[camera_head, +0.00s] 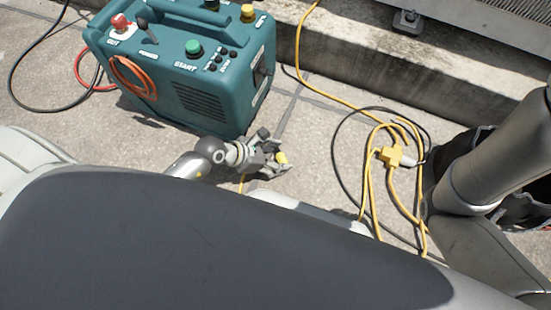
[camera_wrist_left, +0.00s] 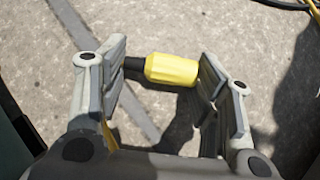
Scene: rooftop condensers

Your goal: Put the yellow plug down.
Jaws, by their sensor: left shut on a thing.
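The yellow plug (camera_wrist_left: 172,68) is between the fingers of my left gripper (camera_wrist_left: 160,80) in the left wrist view, lying crosswise with its black end at the left finger and its yellow end at the right one. The gripper is shut on it. In the head view the left gripper (camera_head: 270,160) is low over the concrete, just right of the teal machine, and a small part of the yellow plug (camera_head: 281,158) shows at its fingers. Shadows lie on the concrete near the plug; I cannot tell its exact height. My right gripper cannot be made out.
The teal control box (camera_head: 200,75) with START button and orange cable stands behind my left gripper. A yellow cord with a splitter (camera_head: 391,156) and a black cable lie to the right. A concrete ledge (camera_head: 350,65) runs behind. Bare concrete (camera_head: 315,160) lies between gripper and cords.

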